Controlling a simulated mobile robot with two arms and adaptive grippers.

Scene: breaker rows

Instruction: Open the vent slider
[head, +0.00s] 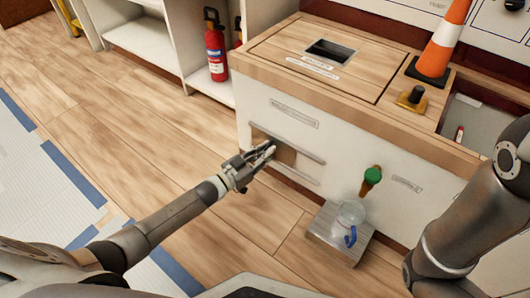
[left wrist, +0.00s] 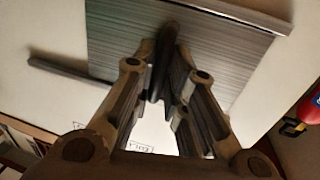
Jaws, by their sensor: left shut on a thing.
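The vent slider (head: 287,156) is a brownish plate between two slanted rails on the white cabinet front, below a small label. In the left wrist view the slider plate (left wrist: 225,55) looks grey and streaked, with a dark upright handle (left wrist: 166,50) on it. My left gripper (head: 267,149) is at the slider, and its fingers (left wrist: 168,95) are closed around the handle. The fingers hide part of the plate in the head view. My right arm shows at the right edge, but its gripper is out of the picture.
A green tap (head: 372,175) juts from the cabinet front, above a clear jug (head: 349,218) on a metal stand (head: 328,236). A cone (head: 446,42) and yellow-black knob (head: 412,97) stand on top. A red extinguisher (head: 215,50) is behind left.

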